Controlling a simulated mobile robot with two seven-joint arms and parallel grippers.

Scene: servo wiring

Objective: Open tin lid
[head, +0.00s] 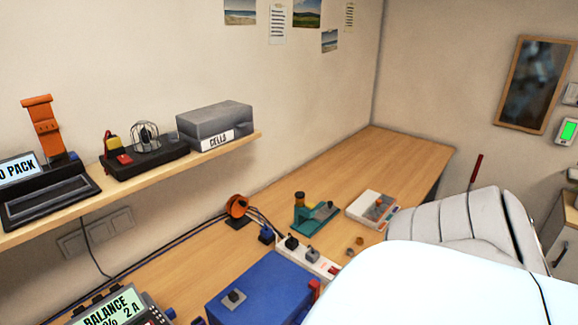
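A grey box (214,124) with a white label reading "CELLS" stands on the wall shelf, near the shelf's right end. It looks like the tin, and its top appears covered, though the lid seam is too small to make out. Neither of my grippers shows in the head view, so where they are relative to the box cannot be seen.
The wooden shelf (150,178) also holds a black stand with a wire cage (145,134) and an orange-armed device (43,125). Below, the desk carries a blue case (262,287), a power strip (322,264) and a teal tool (313,217). The desk's far end is clear.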

